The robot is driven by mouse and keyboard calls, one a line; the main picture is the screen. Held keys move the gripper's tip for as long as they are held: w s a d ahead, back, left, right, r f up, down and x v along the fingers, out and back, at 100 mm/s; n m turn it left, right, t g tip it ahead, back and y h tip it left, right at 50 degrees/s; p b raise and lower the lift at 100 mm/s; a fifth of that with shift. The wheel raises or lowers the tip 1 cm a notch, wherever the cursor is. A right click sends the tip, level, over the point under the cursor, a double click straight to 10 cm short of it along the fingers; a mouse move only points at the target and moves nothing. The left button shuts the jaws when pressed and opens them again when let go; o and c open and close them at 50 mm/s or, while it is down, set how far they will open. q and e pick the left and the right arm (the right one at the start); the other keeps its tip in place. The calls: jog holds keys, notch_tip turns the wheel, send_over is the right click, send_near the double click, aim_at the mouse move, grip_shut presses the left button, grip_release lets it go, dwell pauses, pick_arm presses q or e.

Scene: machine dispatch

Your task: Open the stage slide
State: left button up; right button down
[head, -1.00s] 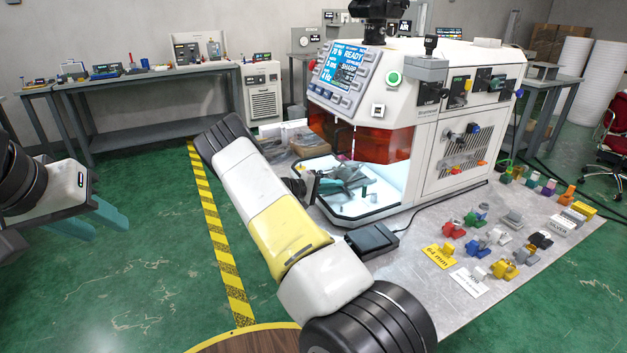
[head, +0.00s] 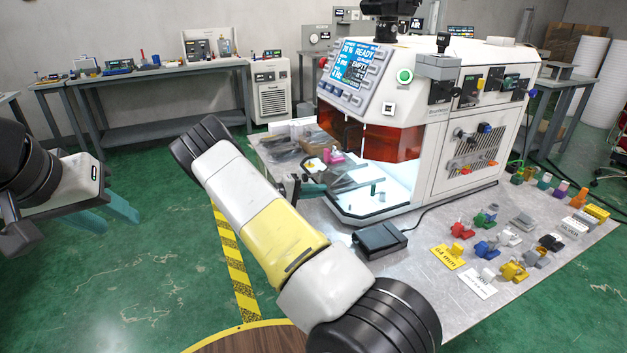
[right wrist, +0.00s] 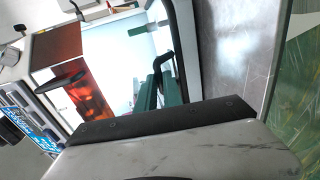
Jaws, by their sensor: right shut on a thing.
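The white machine (head: 455,100) stands on the bench with its orange window (head: 392,144) above a lit opening. The stage slide (head: 355,178) shows as a grey plate sticking out of the opening's left side. My right gripper (head: 314,189) is at the plate's outer end. In the right wrist view its green fingers (right wrist: 160,88) are shut around a black hooked handle (right wrist: 164,62); the fingers partly hide the handle. A small green post (head: 373,190) stands on the white floor of the opening. My left gripper (head: 106,214) hangs open and empty over the floor, far from the machine.
A black box (head: 380,240) with a cable lies in front of the machine. Several coloured parts and a yellow label (head: 448,256) lie to its right. A pink part (head: 333,156) sits behind the slide.

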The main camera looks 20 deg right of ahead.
jog(key=shift+f+v, duration=0.2)
jog(key=shift+v, duration=0.8)
jog(key=shift+f+v, duration=0.2)
jog(key=shift+v, duration=0.75)
jog(key=shift+f+v, duration=0.2)
jog(key=shift+v, duration=0.8)
jog(key=c, duration=1.5)
grip_release()
jog(key=v, duration=0.8)
jog(key=shift+d, duration=0.1)
